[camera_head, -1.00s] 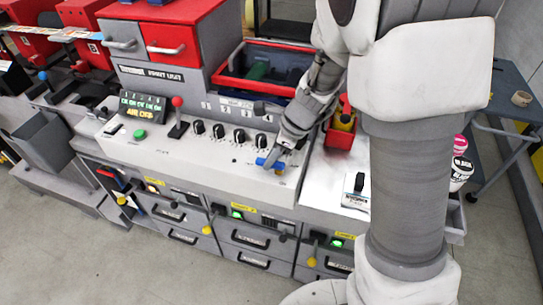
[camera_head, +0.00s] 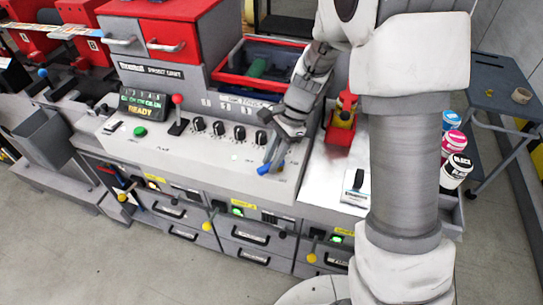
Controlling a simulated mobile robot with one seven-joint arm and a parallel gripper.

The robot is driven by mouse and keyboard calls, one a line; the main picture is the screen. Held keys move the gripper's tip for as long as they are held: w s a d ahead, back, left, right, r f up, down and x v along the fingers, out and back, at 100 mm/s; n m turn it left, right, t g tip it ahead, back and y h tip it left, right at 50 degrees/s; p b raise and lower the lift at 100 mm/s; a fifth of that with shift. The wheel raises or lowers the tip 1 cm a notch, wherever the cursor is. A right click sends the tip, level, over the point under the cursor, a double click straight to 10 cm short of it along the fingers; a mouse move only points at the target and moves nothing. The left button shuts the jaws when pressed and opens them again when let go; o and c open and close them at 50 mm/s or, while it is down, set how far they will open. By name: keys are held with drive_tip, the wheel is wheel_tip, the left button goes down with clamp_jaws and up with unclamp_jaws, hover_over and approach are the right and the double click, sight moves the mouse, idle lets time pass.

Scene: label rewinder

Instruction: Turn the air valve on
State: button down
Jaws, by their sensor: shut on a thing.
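The air valve (camera_head: 265,169) has a blue handle on the right end of the pale control panel (camera_head: 200,168). My gripper (camera_head: 275,153) reaches down from the upper right and is shut on the valve's handle; the blue end sticks out below the fingers. The fingers hide part of the handle. The small display (camera_head: 142,104) at the panel's left reads "READY" in yellow on its bottom line.
Several black knobs (camera_head: 219,128), a red-topped lever (camera_head: 178,115) and a green button (camera_head: 140,131) are on the panel. A red-rimmed bin (camera_head: 228,79) stands behind. Ink pots (camera_head: 455,171) stand at the right, beyond my arm.

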drive_tip(key=shift+s+d+n+g+h, duration=0.15)
drive_tip(key=shift+n+g+h, duration=0.15)
drive_tip(key=shift+n, duration=0.8)
drive_tip(key=c, duration=0.7)
unclamp_jaws()
drive_tip(key=v, duration=1.7)
drive_tip(key=shift+r+b, duration=0.15)
drive_tip(key=shift+b, duration=0.2)
